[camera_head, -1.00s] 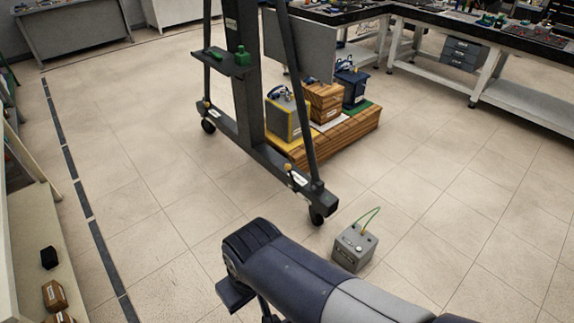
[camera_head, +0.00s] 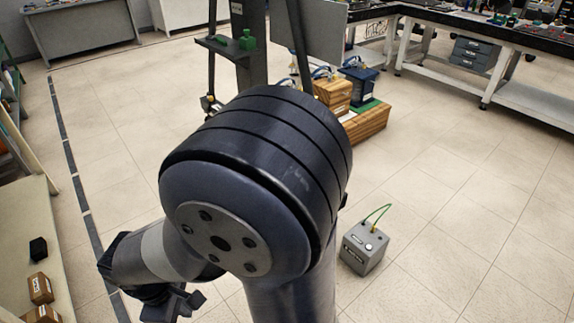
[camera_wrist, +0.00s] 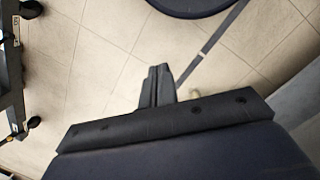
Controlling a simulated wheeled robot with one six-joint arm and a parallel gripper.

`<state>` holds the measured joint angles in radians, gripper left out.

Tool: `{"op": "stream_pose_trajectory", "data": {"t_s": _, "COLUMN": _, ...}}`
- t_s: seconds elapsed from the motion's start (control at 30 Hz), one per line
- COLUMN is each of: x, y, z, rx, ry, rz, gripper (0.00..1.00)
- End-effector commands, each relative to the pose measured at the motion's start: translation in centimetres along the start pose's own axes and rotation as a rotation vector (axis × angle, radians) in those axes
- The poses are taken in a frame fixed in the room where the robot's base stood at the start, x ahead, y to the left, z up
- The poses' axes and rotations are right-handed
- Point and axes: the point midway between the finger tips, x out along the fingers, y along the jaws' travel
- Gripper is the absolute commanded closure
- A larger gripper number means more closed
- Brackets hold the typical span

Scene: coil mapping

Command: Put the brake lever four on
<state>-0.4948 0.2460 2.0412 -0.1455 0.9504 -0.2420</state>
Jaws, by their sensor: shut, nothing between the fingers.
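A dark wheeled stand (camera_head: 253,62) rises at the top centre of the head view; my arm hides most of its base. One left foot with a small tan lever (camera_head: 208,103) shows beside my arm. I cannot read its label or tell which lever is number four. In the wrist view, dark parts of the stand with a castor (camera_wrist: 31,122) and a white label (camera_wrist: 15,46) show at the left edge. My gripper (camera_wrist: 160,68) is shut and empty, pointing over bare floor, apart from the stand.
A grey box (camera_head: 364,250) with a green cable stands on the floor right of my arm. Wooden crates (camera_head: 334,92) and a blue unit (camera_head: 358,84) sit behind the stand. A shelf (camera_head: 40,235) is at the left. Open floor lies at the right.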

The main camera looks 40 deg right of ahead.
Motion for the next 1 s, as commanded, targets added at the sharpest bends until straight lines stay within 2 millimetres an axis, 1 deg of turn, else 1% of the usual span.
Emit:
{"op": "stream_pose_trajectory", "data": {"t_s": 0.03, "x": 3.4, "y": -1.1, "z": -2.0, "rx": -0.084, "ry": -0.03, "rz": 0.008, "gripper": 1.0}}
{"op": "stream_pose_trajectory", "data": {"t_s": 0.17, "x": 8.6, "y": -3.6, "z": -5.9, "rx": -0.283, "ry": -0.092, "rz": 0.034, "gripper": 1.0}}
{"op": "stream_pose_trajectory", "data": {"t_s": 0.2, "x": 10.3, "y": -4.6, "z": -7.1, "rx": -0.344, "ry": -0.111, "rz": 0.042, "gripper": 1.0}}
{"op": "stream_pose_trajectory", "data": {"t_s": 0.27, "x": 12.9, "y": -6.0, "z": -8.7, "rx": -0.435, "ry": -0.139, "rz": 0.056, "gripper": 1.0}}
{"op": "stream_pose_trajectory", "data": {"t_s": 0.3, "x": 14.7, "y": -7.0, "z": -9.6, "rx": -0.492, "ry": -0.158, "rz": 0.065, "gripper": 1.0}}
{"op": "stream_pose_trajectory", "data": {"t_s": 0.4, "x": 18.6, "y": -9.4, "z": -11.6, "rx": -0.625, "ry": -0.201, "rz": 0.087, "gripper": 1.0}}
{"op": "stream_pose_trajectory", "data": {"t_s": 0.5, "x": 21.9, "y": -11.5, "z": -12.9, "rx": -0.729, "ry": -0.235, "rz": 0.105, "gripper": 1.0}}
{"op": "stream_pose_trajectory", "data": {"t_s": 0.6, "x": 24.0, "y": -12.9, "z": -13.7, "rx": -0.799, "ry": -0.259, "rz": 0.118, "gripper": 1.0}}
{"op": "stream_pose_trajectory", "data": {"t_s": 0.7, "x": 25.1, "y": -13.7, "z": -14.0, "rx": -0.839, "ry": -0.271, "rz": 0.126, "gripper": 1.0}}
{"op": "stream_pose_trajectory", "data": {"t_s": 0.8, "x": 25.3, "y": -13.9, "z": -14.2, "rx": -0.853, "ry": -0.276, "rz": 0.129, "gripper": 1.0}}
{"op": "stream_pose_trajectory", "data": {"t_s": 1.0, "x": 25.2, "y": -13.9, "z": -14.1, "rx": -0.852, "ry": -0.276, "rz": 0.129, "gripper": 1.0}}
